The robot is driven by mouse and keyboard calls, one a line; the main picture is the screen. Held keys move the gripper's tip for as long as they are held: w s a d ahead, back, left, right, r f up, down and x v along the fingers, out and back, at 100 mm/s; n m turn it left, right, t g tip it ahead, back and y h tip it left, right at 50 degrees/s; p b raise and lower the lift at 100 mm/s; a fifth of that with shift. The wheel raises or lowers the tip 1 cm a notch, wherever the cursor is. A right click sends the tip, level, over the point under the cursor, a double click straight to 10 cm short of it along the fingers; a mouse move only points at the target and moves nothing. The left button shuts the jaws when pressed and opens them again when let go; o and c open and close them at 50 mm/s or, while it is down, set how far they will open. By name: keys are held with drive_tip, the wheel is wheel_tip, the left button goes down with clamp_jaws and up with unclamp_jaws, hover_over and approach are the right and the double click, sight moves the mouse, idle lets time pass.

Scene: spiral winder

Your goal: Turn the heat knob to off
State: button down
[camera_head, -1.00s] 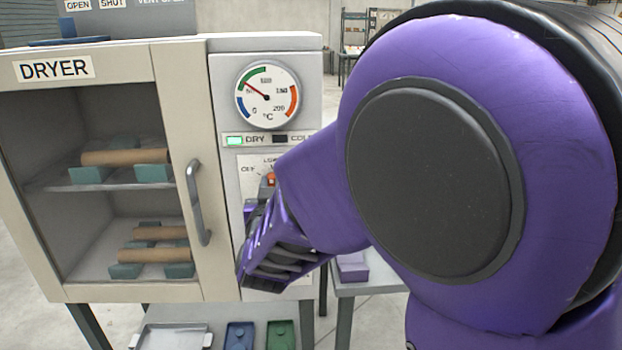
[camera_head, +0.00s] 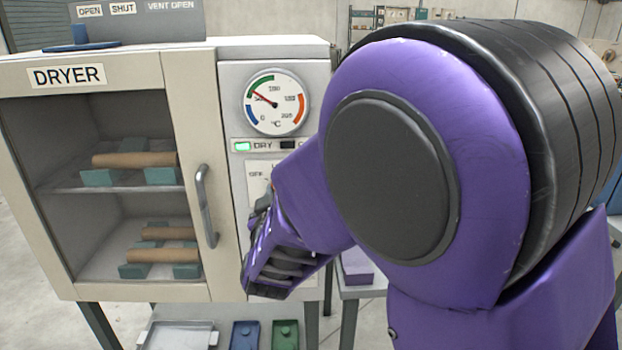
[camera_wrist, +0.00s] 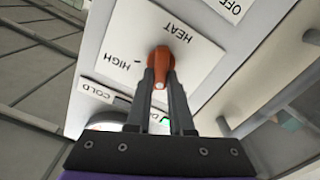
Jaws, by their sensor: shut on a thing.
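The orange heat knob (camera_wrist: 161,58) sits on a white dial plate (camera_wrist: 197,65) marked HEAT and HIGH, seen upside down in the wrist view. My gripper (camera_wrist: 162,78) is shut on the knob, one dark finger on each side. The fingers cover part of the dial, so I cannot tell exactly which mark the knob points at. In the head view the left part of the dial plate (camera_head: 256,172) shows beside the dryer door, and my arm hides the knob.
The dryer door (camera_head: 183,120) is closed, with a grey handle (camera_head: 207,205) just left of the dial. A temperature gauge (camera_head: 275,102) and a lit green DRY lamp (camera_head: 243,147) are above. Trays (camera_head: 180,335) lie below the dryer.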

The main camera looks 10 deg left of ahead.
drive_tip(key=shift+a+f+n+p, duration=0.15)
drive_tip(key=shift+n+p, duration=0.6)
drive_tip(key=shift+n, duration=1)
drive_tip(key=shift+a+n+p, duration=0.1)
drive_tip(key=shift+n+p, duration=0.6)
drive_tip(key=shift+n, duration=1.05)
drive_tip(key=c, duration=0.8)
unclamp_jaws()
drive_tip(key=shift+s+f, duration=0.1)
drive_tip(key=shift+f, duration=0.05)
